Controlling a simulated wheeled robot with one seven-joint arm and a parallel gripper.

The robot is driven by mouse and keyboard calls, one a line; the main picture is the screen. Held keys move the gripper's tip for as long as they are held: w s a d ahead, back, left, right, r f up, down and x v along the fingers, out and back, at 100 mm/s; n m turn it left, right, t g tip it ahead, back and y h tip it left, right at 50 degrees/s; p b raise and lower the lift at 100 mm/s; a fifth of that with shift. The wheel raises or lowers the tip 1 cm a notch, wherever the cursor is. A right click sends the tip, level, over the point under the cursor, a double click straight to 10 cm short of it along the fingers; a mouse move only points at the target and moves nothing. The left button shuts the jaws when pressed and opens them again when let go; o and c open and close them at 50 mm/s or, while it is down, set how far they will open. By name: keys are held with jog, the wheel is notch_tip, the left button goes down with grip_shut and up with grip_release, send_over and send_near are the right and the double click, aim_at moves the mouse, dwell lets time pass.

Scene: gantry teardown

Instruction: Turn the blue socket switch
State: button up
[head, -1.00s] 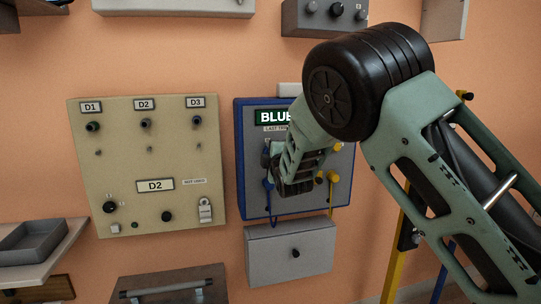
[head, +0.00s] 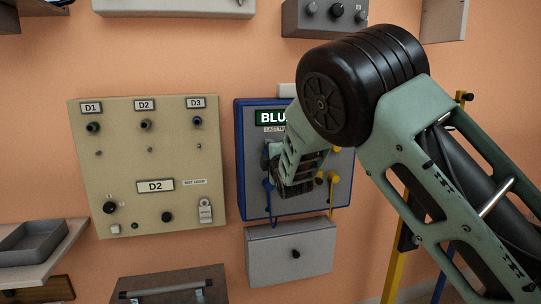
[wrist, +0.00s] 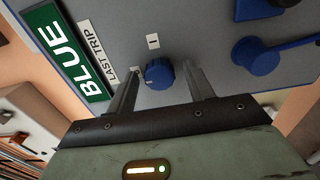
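The panel with the green BLUE sign (head: 271,117) has a blue rim and grey face (head: 285,214). In the wrist view, a small ribbed blue knob (wrist: 159,73) sits on that face, beside the BLUE sign (wrist: 68,52) and a LAST TRIP label. It appears to be the blue socket switch. My gripper (wrist: 160,68) is open, with one finger on each side of the knob. A gap shows between the knob and each finger. In the head view my wrist hides the knob and the fingertips.
A blue lever (wrist: 262,56) and another blue fitting (wrist: 258,8) stick out right of the knob in the wrist view. Yellow fittings (head: 333,179) are on the panel's right side. A grey box (head: 290,252) hangs below. A beige D1–D3 panel (head: 150,165) is at left.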

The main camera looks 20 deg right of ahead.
jog(key=s+b, duration=0.2)
jog(key=s, duration=1.5)
jog(key=shift+s, duration=0.2)
jog(key=s+a+f+m+g+y+p, duration=0.1)
jog(key=s+a+f+m+g+y, duration=0.1)
jog(key=s+a+f+m+g, duration=0.25)
jog(key=s+a+f+m+g+y+p, duration=0.1)
jog(key=s+a+f+g+y+p, duration=0.15)
jog(key=s+a+g, duration=0.4)
jog(key=s+d+m+g+h, duration=0.2)
jog(key=s+g, duration=0.1)
jog(key=s, duration=0.9)
jog(key=s+d+m+g+h+p, duration=0.1)
jog(key=s+d+m+g+h, duration=0.1)
jog(key=s, duration=1.1)
jog(key=shift+d+f+m+g, duration=0.2)
jog(key=shift+d+m+g, duration=0.35)
jog(key=shift+g, duration=0.45)
